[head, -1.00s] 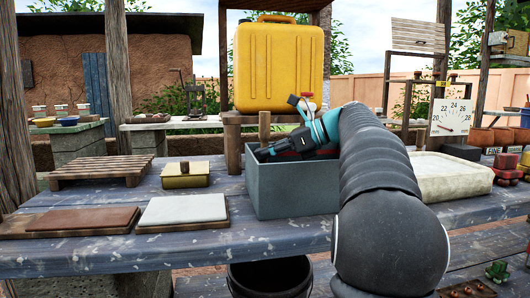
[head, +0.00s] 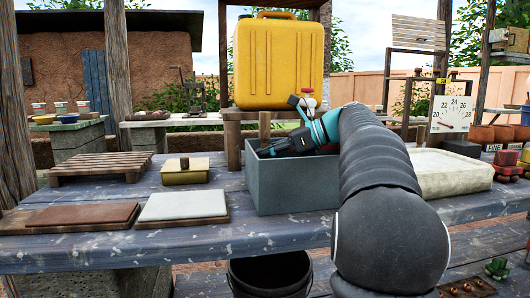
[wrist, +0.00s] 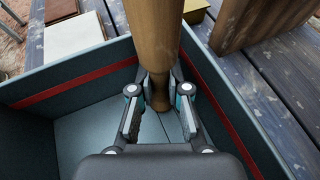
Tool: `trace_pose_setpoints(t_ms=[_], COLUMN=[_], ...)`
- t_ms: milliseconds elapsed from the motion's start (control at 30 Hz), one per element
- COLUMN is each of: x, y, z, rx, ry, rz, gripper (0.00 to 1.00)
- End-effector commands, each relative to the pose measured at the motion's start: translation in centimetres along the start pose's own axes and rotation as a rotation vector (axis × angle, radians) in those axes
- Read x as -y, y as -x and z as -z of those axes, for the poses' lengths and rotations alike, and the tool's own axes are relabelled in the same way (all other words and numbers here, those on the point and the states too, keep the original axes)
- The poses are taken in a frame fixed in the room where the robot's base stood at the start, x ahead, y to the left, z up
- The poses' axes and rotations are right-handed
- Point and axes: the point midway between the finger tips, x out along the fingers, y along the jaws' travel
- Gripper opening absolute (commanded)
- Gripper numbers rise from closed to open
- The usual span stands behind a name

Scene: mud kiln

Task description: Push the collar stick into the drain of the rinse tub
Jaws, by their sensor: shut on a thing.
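The rinse tub (head: 295,188) is a grey open box on the table, with a red line around its inner walls; the wrist view shows its inside (wrist: 75,140). The collar stick (head: 265,127) is a brown wooden rod. It stands roughly upright in the tub, its top above the rim. My gripper (head: 262,151) reaches into the tub from the right and is shut on the stick. In the wrist view, the fingers of my gripper (wrist: 160,82) close around the narrow lower part of the stick (wrist: 154,35). I cannot see the drain or tell whether the stick's end is in it.
A yellow jerrycan (head: 279,62) stands on a wooden stand behind the tub. A cream basin (head: 450,174) is to the right, a small yellow box (head: 185,173) to the left. Two flat slabs (head: 182,205) lie front left. A dark bucket (head: 270,274) is below the table edge.

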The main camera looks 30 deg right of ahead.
Motion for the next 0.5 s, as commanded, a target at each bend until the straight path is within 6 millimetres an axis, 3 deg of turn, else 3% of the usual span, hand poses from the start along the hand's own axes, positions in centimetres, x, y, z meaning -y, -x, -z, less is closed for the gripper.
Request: trace_pose_setpoints(t_ms=[500], x=[-0.01], y=[-0.20], z=[0.47], rx=[0.000], ry=[0.001], rz=[0.000], gripper=[0.00])
